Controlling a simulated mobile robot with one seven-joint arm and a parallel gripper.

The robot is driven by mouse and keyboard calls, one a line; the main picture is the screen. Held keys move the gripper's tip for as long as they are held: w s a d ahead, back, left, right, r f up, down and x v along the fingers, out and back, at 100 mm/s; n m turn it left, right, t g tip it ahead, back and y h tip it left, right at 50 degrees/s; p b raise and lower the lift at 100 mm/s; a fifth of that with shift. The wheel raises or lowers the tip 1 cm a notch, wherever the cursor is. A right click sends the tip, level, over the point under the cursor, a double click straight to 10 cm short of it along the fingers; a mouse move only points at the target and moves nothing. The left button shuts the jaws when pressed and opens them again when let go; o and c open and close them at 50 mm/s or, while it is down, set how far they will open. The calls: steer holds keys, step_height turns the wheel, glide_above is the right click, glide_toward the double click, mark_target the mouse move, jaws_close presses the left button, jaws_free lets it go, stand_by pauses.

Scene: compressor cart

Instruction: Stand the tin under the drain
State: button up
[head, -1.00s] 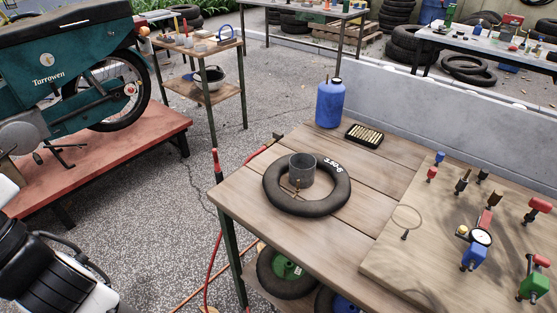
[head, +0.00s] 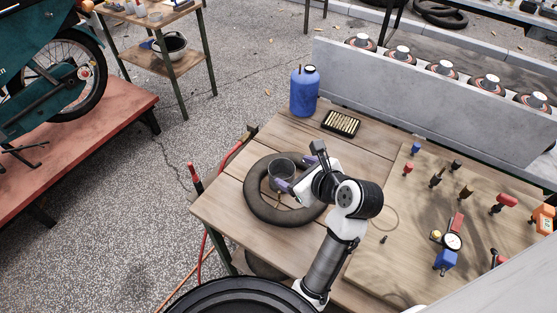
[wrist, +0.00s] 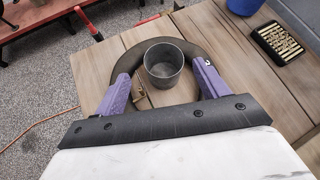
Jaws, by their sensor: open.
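The tin, an open grey metal cylinder (head: 279,172), stands upright within the ring of a black tyre tube (head: 254,205) on the wooden bench. In the wrist view the tin (wrist: 164,66) looks empty and sits between the tips of my purple fingers, with no clear contact. My gripper (wrist: 161,72) is open around it; in the head view my gripper (head: 297,171) is at the tin's right side and hides part of tin and tube. A small brass valve (wrist: 138,92) is beside the tin. I cannot pick out the drain.
A blue bottle (head: 304,92) and a black tray of brass pieces (head: 341,123) stand at the bench's back. A board with several coloured fittings (head: 452,243) lies at right. A grey wall (head: 400,90) runs behind. A red hose (head: 236,150) passes the left edge.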

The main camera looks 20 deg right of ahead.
steer(key=s+d+f+m, duration=0.1)
steer(key=s+m, duration=0.1)
glide_toward(275, 167)
steer(key=shift+w+a+f+g+p, duration=0.15)
steer(key=shift+w+f+p, duration=0.05)
steer(key=shift+w+f, duration=0.25)
steer(key=shift+w+a+f+g+p, duration=0.15)
steer(key=shift+w+f, duration=0.2)
steer(key=shift+f, duration=0.1)
steer(key=p+x, duration=0.1)
steer(key=x, duration=0.3)
steer(key=shift+w, duration=0.45)
steer(key=shift+w+f, duration=0.35)
steer(key=shift+w, duration=0.05)
steer(key=c, duration=0.8)
steer(key=shift+r, duration=0.15)
